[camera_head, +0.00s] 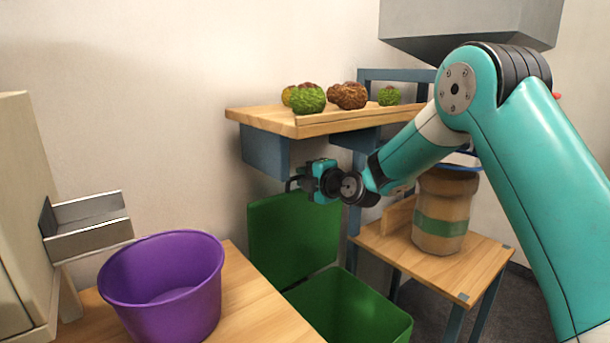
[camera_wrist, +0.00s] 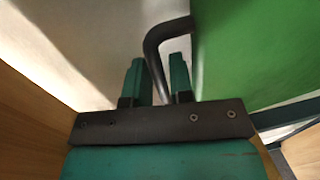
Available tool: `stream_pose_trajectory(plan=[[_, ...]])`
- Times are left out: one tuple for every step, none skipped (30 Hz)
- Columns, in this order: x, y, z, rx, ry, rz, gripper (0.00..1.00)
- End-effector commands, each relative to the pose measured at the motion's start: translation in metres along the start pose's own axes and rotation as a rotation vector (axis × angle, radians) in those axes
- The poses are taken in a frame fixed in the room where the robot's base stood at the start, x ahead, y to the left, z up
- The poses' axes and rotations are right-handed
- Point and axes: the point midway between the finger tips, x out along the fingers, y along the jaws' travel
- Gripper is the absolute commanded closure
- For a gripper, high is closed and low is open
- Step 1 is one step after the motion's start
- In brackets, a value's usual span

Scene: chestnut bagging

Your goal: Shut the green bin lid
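The green bin (camera_head: 350,308) stands on the floor between two wooden tables. Its lid (camera_head: 292,236) is open, standing upright against the wall behind the bin. My gripper (camera_head: 304,182) is at the lid's top edge. In the wrist view, the dark bent lid handle (camera_wrist: 178,30) runs down between the two teal fingers of my gripper (camera_wrist: 158,80). The green lid face (camera_wrist: 255,50) is at the right there. The bar's lower end is hidden by the gripper.
A wooden shelf (camera_head: 265,119) holding green and brown spiky balls is just above my gripper. A purple tub (camera_head: 165,290) stands on the left table. A tan barrel with a green band (camera_head: 442,228) stands on the right table (camera_head: 460,270).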

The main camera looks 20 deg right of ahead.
Motion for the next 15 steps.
stream_pose_trajectory(plan=[[0.003,-0.0002,-0.0002,0.0,0.0,-0.001,0.79],[0.004,-0.0004,-0.0001,0.0,0.0,-0.001,0.79],[0.0049,-0.0003,0.0001,0.001,-0.001,-0.001,0.79],[0.0053,-0.0002,0.0002,0.001,-0.001,0.0,0.79],[0.0055,-0.0002,0.0002,0.001,-0.001,0.0,0.79],[0.0056,-0.0001,0.0003,0.001,-0.001,0.0,0.79],[0.0055,-0.0001,0.0004,0.001,-0.001,0.0,0.79],[0.0054,-0.0002,0.0004,0.001,-0.001,0.0,0.79],[0.0053,-0.0002,0.0004,0.001,-0.001,0.0,0.79],[0.0053,-0.0002,0.0004,0.001,-0.001,0.0,0.79],[0.0052,-0.0002,0.0005,0.001,-0.001,0.0,0.81],[0.0051,-0.0001,0.0005,0.001,-0.001,0.0,0.9],[0.0051,-0.0001,0.0006,0.001,-0.001,0.0,0.97],[0.0051,-0.0001,0.0006,0.001,-0.001,0.0,1.0],[0.005,-0.0002,0.0006,0.001,-0.001,0.0,1.0]])
